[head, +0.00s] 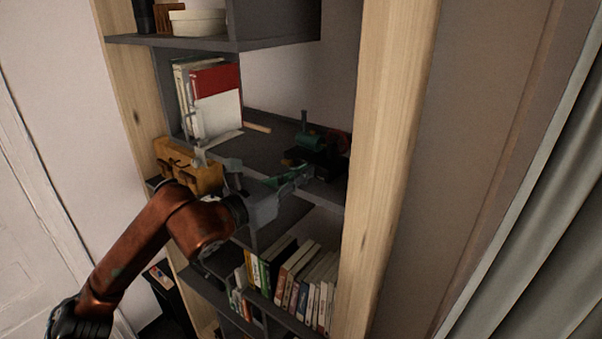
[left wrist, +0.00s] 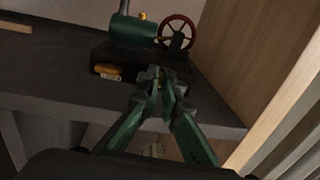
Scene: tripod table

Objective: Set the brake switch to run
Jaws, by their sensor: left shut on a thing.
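A small model steam engine stands on the dark shelf, with a green boiler (head: 308,141) and a black base (head: 328,160). In the left wrist view the green boiler (left wrist: 134,31), a red spoked wheel (left wrist: 179,33) and the black base (left wrist: 122,58) show. A yellow-orange part (left wrist: 108,72) sits at the base's front left. My left gripper (head: 302,170) is at the base's front; in the left wrist view its green fingers (left wrist: 160,84) are closed together on a small part, seemingly the brake switch, mostly hidden between the tips. The switch's setting cannot be read. My right gripper is not in view.
A pale wooden post (head: 385,150) rises close right of the engine. More books (head: 300,285) fill the shelf below.

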